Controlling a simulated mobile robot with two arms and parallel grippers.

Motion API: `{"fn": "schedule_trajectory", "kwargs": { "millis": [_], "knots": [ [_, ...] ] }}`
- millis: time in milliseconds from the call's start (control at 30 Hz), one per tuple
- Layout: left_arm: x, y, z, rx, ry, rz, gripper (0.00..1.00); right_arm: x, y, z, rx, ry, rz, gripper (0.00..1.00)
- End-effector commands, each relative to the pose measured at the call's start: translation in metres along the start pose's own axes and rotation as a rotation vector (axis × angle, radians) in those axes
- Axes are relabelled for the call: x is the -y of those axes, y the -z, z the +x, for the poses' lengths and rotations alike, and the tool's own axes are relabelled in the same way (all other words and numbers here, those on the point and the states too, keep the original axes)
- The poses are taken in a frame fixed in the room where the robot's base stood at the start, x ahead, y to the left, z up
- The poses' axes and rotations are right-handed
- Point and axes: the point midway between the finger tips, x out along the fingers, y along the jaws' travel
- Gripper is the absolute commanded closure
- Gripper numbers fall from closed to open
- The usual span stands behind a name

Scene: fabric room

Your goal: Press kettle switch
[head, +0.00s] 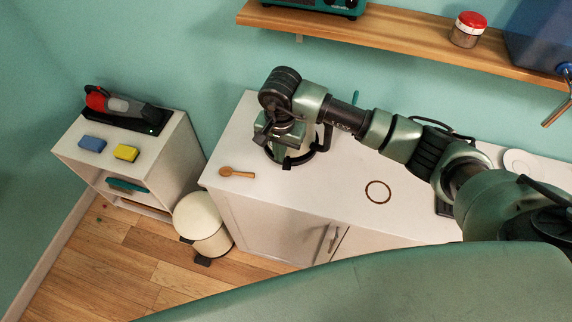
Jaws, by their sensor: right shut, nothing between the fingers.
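The kettle (301,152) stands upright on the white counter, with a dark round base and a black handle on its right side. My right arm reaches in from the right, and its wrist hangs directly above the kettle. My right gripper (268,138) points down at the kettle's left front side, shut and empty. It covers much of the kettle's top and body. I cannot tell whether the fingertips touch it. A small dark tab at the kettle's front low edge may be the switch. My left gripper is not in view.
A wooden spoon (237,173) and a brown ring (378,192) lie on the counter (330,215). A wooden shelf (400,32) with a red-lidded jar (467,29) runs above. A cream bin (202,224) and a low white shelf unit (165,160) stand at left.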

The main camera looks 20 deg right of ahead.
Motion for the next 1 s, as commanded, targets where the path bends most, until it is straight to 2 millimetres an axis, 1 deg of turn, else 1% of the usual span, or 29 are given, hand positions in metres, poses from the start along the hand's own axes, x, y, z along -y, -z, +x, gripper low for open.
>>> {"fn": "schedule_trajectory", "kwargs": {
  "millis": [33, 133, 467, 567, 667, 1000],
  "knots": [
    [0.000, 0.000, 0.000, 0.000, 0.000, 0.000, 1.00, -0.004, 0.007, -0.002, -0.021, -0.022, -0.007, 1.00],
    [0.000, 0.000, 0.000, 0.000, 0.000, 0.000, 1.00, -0.010, 0.013, -0.003, -0.043, -0.047, -0.016, 1.00],
    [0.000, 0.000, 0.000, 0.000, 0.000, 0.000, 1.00, -0.011, 0.014, -0.003, -0.046, -0.052, -0.017, 1.00],
    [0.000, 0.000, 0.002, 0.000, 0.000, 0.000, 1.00, -0.011, 0.014, 0.000, -0.045, -0.052, -0.017, 1.00],
    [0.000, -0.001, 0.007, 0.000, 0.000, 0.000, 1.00, -0.011, 0.014, 0.009, -0.044, -0.052, -0.017, 1.00],
    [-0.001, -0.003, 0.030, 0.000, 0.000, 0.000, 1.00, -0.013, 0.015, 0.052, -0.043, -0.051, -0.016, 1.00]
  ]
}}
